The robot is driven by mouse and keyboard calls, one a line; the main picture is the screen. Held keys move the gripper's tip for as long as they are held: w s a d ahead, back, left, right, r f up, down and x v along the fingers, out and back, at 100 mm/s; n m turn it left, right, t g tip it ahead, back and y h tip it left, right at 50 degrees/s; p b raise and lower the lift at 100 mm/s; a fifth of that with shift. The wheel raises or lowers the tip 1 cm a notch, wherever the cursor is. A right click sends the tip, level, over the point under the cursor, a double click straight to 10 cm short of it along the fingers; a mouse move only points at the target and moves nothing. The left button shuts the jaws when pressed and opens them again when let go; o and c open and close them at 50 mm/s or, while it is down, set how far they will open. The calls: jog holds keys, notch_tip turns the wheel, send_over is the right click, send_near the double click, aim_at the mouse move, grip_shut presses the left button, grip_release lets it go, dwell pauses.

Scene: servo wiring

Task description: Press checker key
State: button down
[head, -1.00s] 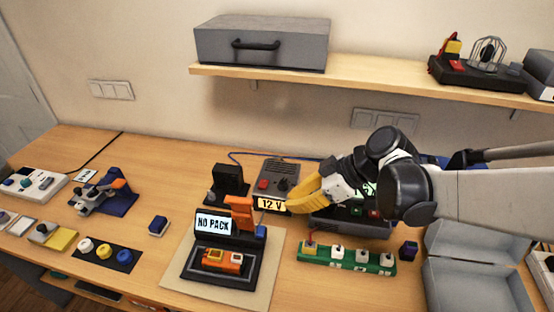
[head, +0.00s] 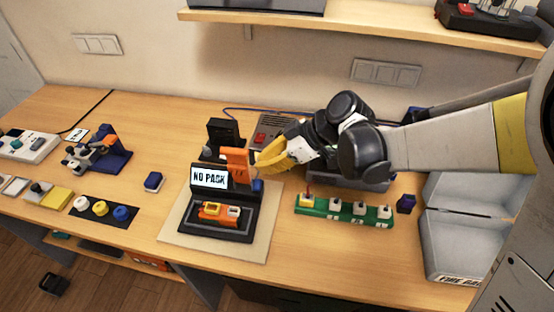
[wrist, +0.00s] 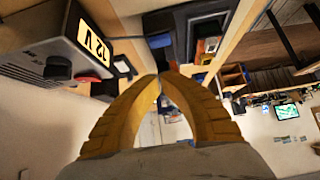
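The checker (head: 208,178) stands on a beige board and its white display reads NO PACK. An orange and yellow block (head: 220,212) sits in its black tray. An upright orange part (head: 236,163) stands at the display's right. A small blue piece, seemingly the key (head: 257,187), shows at the checker's right side. My gripper (head: 261,165) has yellow fingers and is just above and right of the blue piece, apart from it. In the wrist view, my gripper's fingertips (wrist: 160,76) meet with nothing visible between them. The key cannot be made out clearly there.
A grey 12 V supply (head: 270,132) stands behind my gripper; it is at upper left in the wrist view (wrist: 60,50). A green strip with several plugs (head: 345,211) lies to the right. An open grey box (head: 460,225) stands farther right. A mat with round knobs (head: 103,210) lies left.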

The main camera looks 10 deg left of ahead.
aim_at(259, 181)
jog(key=f+b, duration=0.1)
jog(key=f, duration=0.1)
jog(key=a+f, duration=0.1)
jog(key=f, duration=0.1)
jog(key=shift+w+a+f+b, duration=0.1)
jog(key=shift+b, duration=0.25)
jog(key=shift+f, duration=0.5)
notch_tip(259, 181, down, 2)
jog(key=shift+f+b, duration=0.1)
jog(key=shift+b, duration=0.9)
jog(key=v, duration=1.2)
